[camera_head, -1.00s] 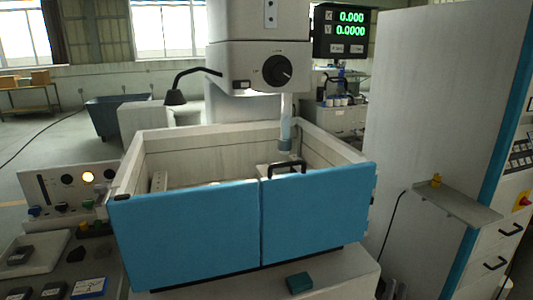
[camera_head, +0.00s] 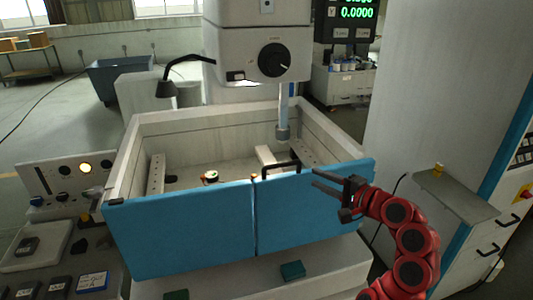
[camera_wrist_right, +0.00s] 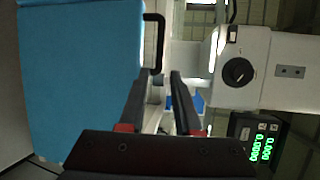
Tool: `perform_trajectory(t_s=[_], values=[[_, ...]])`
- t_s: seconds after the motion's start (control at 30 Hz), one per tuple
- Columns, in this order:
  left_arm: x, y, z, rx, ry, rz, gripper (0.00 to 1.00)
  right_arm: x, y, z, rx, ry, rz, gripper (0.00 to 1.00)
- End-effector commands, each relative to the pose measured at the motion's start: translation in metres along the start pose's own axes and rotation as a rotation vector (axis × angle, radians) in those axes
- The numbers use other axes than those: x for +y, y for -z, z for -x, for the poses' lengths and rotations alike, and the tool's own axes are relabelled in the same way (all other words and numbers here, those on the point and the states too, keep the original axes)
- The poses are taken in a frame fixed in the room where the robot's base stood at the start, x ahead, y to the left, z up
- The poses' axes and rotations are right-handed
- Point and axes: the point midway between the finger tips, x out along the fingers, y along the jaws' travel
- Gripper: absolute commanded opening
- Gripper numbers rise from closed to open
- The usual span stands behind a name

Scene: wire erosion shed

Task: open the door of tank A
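Tank A has a blue front made of a left panel (camera_head: 182,232) and a right door panel (camera_head: 312,205). Both panels stand in line along the front of the tank. A black handle (camera_head: 282,168) rises at the top edge of the right panel, near the seam. My right gripper (camera_head: 318,180) is open and empty, just right of the handle and apart from it. In the right wrist view the two fingers (camera_wrist_right: 158,78) are spread, with the handle (camera_wrist_right: 157,42) ahead and to the left, against the blue panel (camera_wrist_right: 80,75). My left gripper is not in view.
The machine head with its spindle (camera_head: 284,110) hangs over the tank. A control panel (camera_head: 62,185) stands at the left. A cabinet with a small grey shelf (camera_head: 455,192) stands at the right. A small green block (camera_head: 292,270) lies on the ledge below the door.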

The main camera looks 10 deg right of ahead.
Motion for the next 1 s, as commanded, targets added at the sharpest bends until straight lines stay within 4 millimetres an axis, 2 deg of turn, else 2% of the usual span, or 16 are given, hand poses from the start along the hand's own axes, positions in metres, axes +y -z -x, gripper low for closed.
perform_trajectory(t_s=[0.17,0.27,0.7,0.83,1.0], values=[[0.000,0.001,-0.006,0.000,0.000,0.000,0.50,-0.002,-0.005,-0.009,-0.017,-0.017,0.000,0.32],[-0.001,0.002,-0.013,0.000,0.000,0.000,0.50,-0.002,-0.006,-0.026,-0.018,-0.017,-0.001,0.32],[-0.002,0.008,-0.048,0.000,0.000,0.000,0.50,-0.001,-0.006,-0.126,-0.016,-0.018,-0.001,0.32],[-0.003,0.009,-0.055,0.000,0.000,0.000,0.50,0.001,-0.006,-0.148,-0.014,-0.018,-0.002,0.32],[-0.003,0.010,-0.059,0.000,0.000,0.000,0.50,0.000,-0.005,-0.165,-0.014,-0.013,-0.001,0.32]])
